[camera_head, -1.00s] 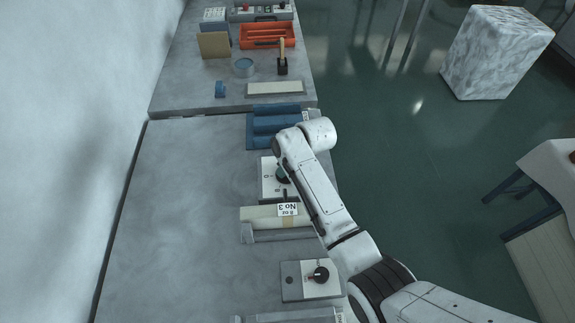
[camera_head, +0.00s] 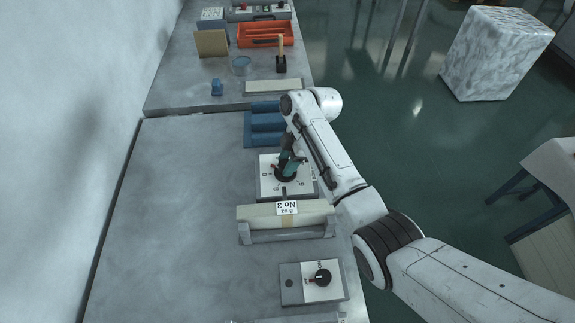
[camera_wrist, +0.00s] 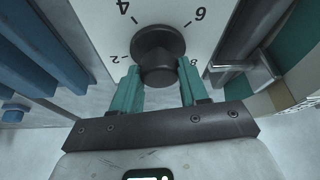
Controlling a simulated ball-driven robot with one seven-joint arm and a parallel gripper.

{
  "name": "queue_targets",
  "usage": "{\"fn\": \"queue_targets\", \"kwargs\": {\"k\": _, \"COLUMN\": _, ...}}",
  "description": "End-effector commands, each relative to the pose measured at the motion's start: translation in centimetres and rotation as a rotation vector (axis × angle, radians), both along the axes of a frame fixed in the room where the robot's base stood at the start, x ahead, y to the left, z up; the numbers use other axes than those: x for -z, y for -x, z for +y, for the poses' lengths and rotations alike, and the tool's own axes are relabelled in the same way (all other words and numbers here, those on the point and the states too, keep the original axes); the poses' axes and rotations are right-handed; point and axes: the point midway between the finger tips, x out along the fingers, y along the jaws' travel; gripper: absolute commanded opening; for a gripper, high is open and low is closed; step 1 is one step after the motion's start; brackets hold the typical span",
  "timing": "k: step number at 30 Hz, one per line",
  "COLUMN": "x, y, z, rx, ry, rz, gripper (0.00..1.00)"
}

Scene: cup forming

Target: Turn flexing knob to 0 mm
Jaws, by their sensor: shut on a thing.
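The flexing knob (camera_wrist: 158,48) is dark and round, and stands out from a white dial plate (camera_wrist: 200,42) marked 2, 4, 6 and 8 in the wrist view. My gripper (camera_wrist: 158,72) has its two teal fingers on either side of the knob and is shut on it. In the head view my gripper (camera_head: 287,163) comes down onto the dial plate (camera_head: 266,188) from above and covers most of the knob. I cannot read which number the knob points to.
A second knob panel (camera_head: 292,296) sits nearer. The left of the bench (camera_head: 165,210) is clear.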

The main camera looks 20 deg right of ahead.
Motion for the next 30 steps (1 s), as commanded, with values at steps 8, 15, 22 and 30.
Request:
{"fn": "queue_targets", "kwargs": {"k": 8, "x": 0.37, "y": -0.35, "z": -0.06, "rx": -0.257, "ry": 0.001, "rz": -0.004, "gripper": 0.14}}
{"fn": "queue_targets", "kwargs": {"k": 15, "x": 0.29, "y": -0.41, "z": -0.07, "rx": -0.443, "ry": 0.002, "rz": -0.003, "gripper": 0.13}}
{"fn": "queue_targets", "kwargs": {"k": 22, "x": 0.19, "y": -0.44, "z": -0.02, "rx": -0.561, "ry": 0.001, "rz": -0.003, "gripper": 0.13}}
{"fn": "queue_targets", "kwargs": {"k": 30, "x": 0.05, "y": -0.44, "z": 0.01, "rx": -0.622, "ry": 0.002, "rz": -0.002, "gripper": 0.13}}
